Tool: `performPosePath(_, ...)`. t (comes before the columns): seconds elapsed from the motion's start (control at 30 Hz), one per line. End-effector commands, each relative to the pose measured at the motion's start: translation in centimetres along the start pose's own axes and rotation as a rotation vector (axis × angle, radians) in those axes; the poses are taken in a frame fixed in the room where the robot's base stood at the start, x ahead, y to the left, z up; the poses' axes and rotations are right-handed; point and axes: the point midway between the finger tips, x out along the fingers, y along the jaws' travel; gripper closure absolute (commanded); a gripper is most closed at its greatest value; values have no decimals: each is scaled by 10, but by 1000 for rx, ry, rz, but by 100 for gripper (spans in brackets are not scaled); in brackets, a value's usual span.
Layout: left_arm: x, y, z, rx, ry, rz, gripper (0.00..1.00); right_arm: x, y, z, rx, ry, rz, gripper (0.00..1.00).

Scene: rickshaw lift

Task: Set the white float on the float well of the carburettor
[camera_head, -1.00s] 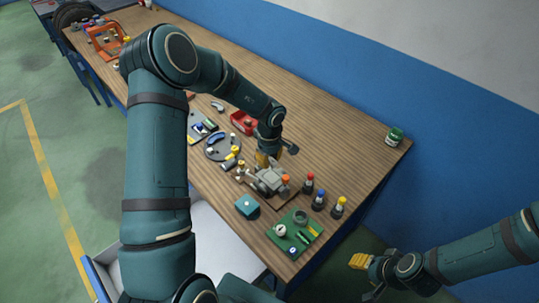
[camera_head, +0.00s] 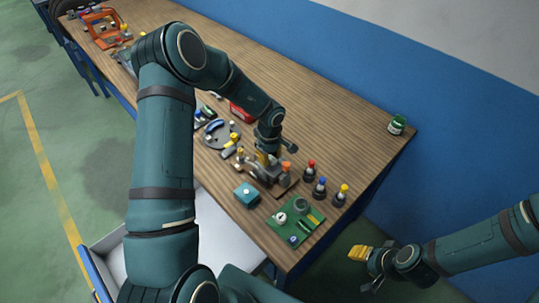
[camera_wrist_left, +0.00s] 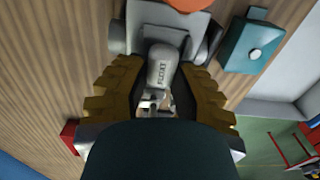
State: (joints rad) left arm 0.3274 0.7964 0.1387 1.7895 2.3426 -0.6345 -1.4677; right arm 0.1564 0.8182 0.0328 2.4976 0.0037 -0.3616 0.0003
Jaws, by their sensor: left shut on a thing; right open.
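The grey carburettor (camera_head: 268,176) with an orange cap (camera_head: 286,167) sits on a brown board near the table's front edge. My left gripper (camera_head: 262,158) is right over its far left part in the head view. In the left wrist view its yellow fingers (camera_wrist_left: 160,75) are shut on a pale rounded piece with lettering (camera_wrist_left: 163,68), which looks like the white float. It is close against the carburettor body (camera_wrist_left: 160,22); I cannot tell whether they touch. The float well is hidden. My right gripper (camera_head: 370,262) is open and empty, past the table's right end.
A teal box (camera_head: 246,194) stands beside the carburettor. A green mat (camera_head: 313,233) with small parts lies at the front corner. Several colour-capped bottles (camera_head: 320,188) stand to the right.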

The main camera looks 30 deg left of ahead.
Motion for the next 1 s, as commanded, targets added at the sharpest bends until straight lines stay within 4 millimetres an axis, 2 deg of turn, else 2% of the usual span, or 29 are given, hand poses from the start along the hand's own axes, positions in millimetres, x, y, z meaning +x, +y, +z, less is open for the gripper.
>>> performPosePath(1.0,0,0,1,1,-1,0,92,-10,-4,-1,0,0,0,53)
